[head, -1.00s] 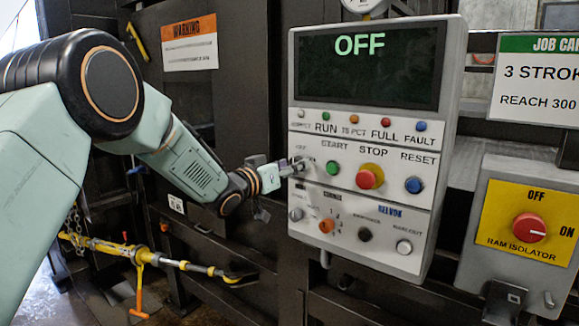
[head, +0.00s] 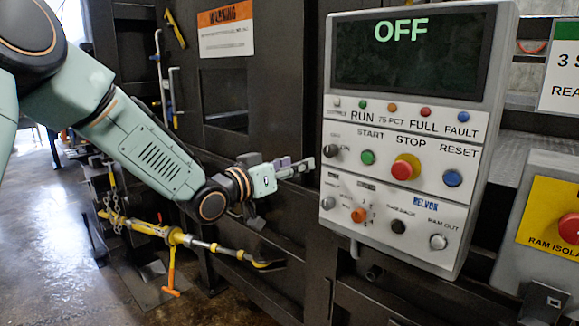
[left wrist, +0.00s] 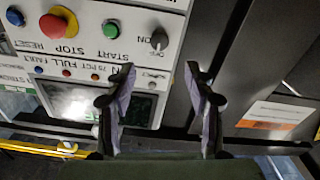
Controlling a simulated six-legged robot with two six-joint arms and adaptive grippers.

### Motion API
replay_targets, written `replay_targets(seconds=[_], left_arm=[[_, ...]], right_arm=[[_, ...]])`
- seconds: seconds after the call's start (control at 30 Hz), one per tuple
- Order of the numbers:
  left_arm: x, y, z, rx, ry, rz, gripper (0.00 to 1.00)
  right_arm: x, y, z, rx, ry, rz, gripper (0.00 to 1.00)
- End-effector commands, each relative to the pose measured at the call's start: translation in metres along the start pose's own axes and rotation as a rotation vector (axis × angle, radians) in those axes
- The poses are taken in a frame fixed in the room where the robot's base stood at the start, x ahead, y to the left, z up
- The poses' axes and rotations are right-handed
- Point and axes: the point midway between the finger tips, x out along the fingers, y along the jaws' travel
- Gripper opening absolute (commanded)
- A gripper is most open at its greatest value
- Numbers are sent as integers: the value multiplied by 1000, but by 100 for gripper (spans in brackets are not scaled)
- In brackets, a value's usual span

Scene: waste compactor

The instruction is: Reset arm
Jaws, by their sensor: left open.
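My left arm comes in from the left in the head view. Its gripper (head: 301,168) is just left of the control panel (head: 412,205), with a gap to the panel's left edge. In the left wrist view the left gripper (left wrist: 160,78) has its two fingers apart with nothing between them. The key switch (head: 330,151) at the panel's upper left is clear of the fingers; it also shows in the left wrist view (left wrist: 159,39). The panel's dark screen (head: 408,50) reads OFF in green. My right gripper is not in view.
Start (head: 368,157), stop (head: 405,167) and reset (head: 452,178) buttons stand out from the panel. A yellow ram isolator box (head: 548,212) is at the right. A yellow bar (head: 180,237) runs low below my arm. Wet floor is open at the left.

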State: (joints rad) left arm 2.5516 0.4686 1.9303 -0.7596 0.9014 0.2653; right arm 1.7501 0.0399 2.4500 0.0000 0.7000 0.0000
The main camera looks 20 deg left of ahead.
Motion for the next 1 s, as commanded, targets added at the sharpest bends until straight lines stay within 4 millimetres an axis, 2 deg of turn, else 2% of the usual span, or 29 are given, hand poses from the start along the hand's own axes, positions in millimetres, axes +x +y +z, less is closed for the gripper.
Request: replay_targets(seconds=[0.2, 0.67, 0.77, 0.83, 0.87, 1.0], left_arm=[[-10, 0, 0, -1, 1, 1, 54], [-9, 1, 0, 3, 0, 1, 54], [-11, -5, 7, 7, -23, -31, 54], [-18, -7, 28, -26, -73, -82, 54], [-22, -6, 46, -39, -111, -103, 54], [-43, -7, 142, -89, -283, -181, 54]], right_arm=[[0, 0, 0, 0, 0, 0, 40], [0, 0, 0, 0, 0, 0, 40], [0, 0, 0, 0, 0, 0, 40], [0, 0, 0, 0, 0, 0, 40], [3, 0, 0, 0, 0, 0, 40], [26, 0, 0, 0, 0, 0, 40]])
